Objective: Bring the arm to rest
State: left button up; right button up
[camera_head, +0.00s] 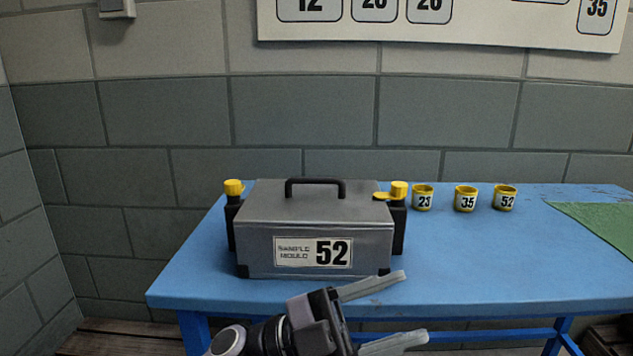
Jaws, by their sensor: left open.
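My left gripper (385,315) is at the bottom middle, in front of the blue table's near edge. Its two grey fingers are spread apart with nothing between them, and they point to the right. Behind it a grey mould case (318,225) with a black top handle (315,183) stands on the table. The case's label reads "SAMPLE MOULD 52". The gripper's upper finger overlaps the lower right of the case in the picture; I see no grip on it. My right gripper is not in view.
The blue table (480,265) has free room right of the case. Yellow rings numbered 23 (422,199), 35 (466,201) and 52 (504,200) stand at its back. Black side pieces with yellow caps (234,187) flank the case. A green mat (605,222) lies at right.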

pick_arm(q)
jog(key=w+a+f+n+t+y, duration=0.4)
jog(key=a+f+n+t+y, duration=1.15)
jog(key=n, duration=0.75)
jog(key=s+a+f+n+g+y, duration=0.2)
jog(key=s+a+f, duration=0.3)
jog(key=s+f, duration=0.3)
jog(key=s+a+f+n+g+y, duration=0.1)
jog(key=s+a+f+g+y, duration=0.3)
jog(key=f, duration=0.7)
jog(key=s+a+r+t+p, duration=0.1)
jog(key=a+r+p, duration=0.1)
jog(key=r+p, duration=0.5)
jog(key=s+a+r+p, duration=0.1)
jog(key=r+p, duration=0.7)
jog(key=p, duration=0.6)
jog(key=shift+s+a+r+t+h, duration=0.25)
jog(key=shift+s+a+t+h, duration=0.05)
jog(key=shift+a+t+h, duration=0.05)
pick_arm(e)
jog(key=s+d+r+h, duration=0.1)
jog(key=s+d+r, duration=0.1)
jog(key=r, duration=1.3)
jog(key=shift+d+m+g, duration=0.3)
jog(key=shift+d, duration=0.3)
